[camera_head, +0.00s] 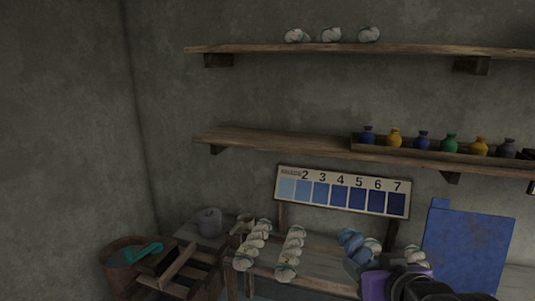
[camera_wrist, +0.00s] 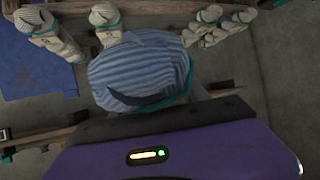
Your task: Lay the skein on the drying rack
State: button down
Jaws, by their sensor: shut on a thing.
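A blue skein (camera_head: 352,243) is held in my gripper (camera_head: 362,266) in front of the wooden rack. In the wrist view the skein (camera_wrist: 140,68) looks striped blue, with a teal tie along its lower side, and sits right at the jaws. My gripper is shut on it; the dark finger parts partly hide its near end. The drying rack's wooden bar (camera_head: 318,284) runs below the shelves and also crosses the top of the wrist view (camera_wrist: 150,18). Several cream skeins with teal ties lie over the rack, such as one on its left part (camera_head: 290,253). Whether the blue skein touches the rack is unclear.
A blue board (camera_head: 468,250) stands at the right. A numbered blue swatch panel (camera_head: 342,192) is behind the rack. Shelves above hold small bottles (camera_head: 394,138) and white bundles (camera_head: 331,34). A bucket (camera_head: 122,262) stands at lower left. A gap shows between the cream skeins.

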jog(key=s+f, duration=0.5)
jog(key=f, duration=0.5)
jog(key=s+f, duration=0.5)
jog(key=f, duration=0.5)
jog(key=s+f, duration=0.4)
jog(key=f, duration=0.7)
jog(key=shift+s+m+h, duration=0.4)
jog(key=shift+f, duration=0.15)
